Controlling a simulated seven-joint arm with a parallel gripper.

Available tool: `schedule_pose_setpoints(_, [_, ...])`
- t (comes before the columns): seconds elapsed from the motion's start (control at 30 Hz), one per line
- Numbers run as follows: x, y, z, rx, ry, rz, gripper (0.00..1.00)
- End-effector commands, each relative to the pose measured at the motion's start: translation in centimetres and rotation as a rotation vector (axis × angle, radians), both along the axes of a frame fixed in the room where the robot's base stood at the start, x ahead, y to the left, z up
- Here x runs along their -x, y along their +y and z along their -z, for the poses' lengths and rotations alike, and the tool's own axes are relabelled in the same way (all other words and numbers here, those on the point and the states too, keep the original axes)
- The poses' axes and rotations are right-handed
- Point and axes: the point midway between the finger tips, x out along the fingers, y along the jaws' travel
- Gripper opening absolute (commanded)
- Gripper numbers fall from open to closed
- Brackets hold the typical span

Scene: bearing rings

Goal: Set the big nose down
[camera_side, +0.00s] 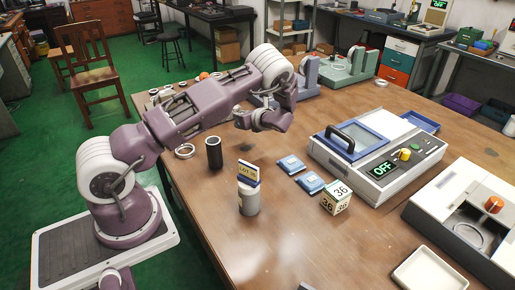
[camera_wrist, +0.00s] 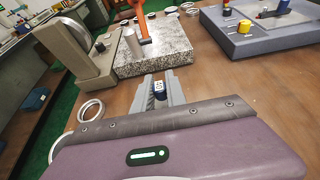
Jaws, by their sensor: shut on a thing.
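My gripper (camera_side: 262,121) is over the table towards the back, beyond the dark cylinder. In the wrist view its two grey fingers (camera_wrist: 161,88) are shut on a small pale piece with dark marks (camera_wrist: 158,87). Only the end of this piece shows between the fingers. I cannot tell from its shape whether it is the big nose, nor how far it is above the table. No other thing is clearly marked as the big nose.
A dark cylinder (camera_side: 213,153), a grey cylinder with a card (camera_side: 249,200), two blue boxes (camera_side: 310,183) and a number cube (camera_side: 336,199) stand nearby. A speckled slab (camera_wrist: 175,52) lies ahead. The front-middle table is clear.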

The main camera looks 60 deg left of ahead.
Motion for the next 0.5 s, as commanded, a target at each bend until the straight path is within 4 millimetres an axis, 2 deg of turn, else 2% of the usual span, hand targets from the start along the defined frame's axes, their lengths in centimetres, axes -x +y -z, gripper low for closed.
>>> schedule_pose_setpoints(0.17, [-0.1, -0.8, -0.8, -0.003, -0.004, -0.021, 0.00])
schedule_pose_setpoints(0.27, [-0.2, -3.4, -1.0, -0.003, -0.004, -0.085, 0.00])
schedule_pose_setpoints(0.37, [0.2, -7.7, -1.1, -0.002, -0.004, -0.187, 0.00])
schedule_pose_setpoints(0.5, [1.6, -14.8, -1.0, -0.001, -0.001, -0.344, 0.00])
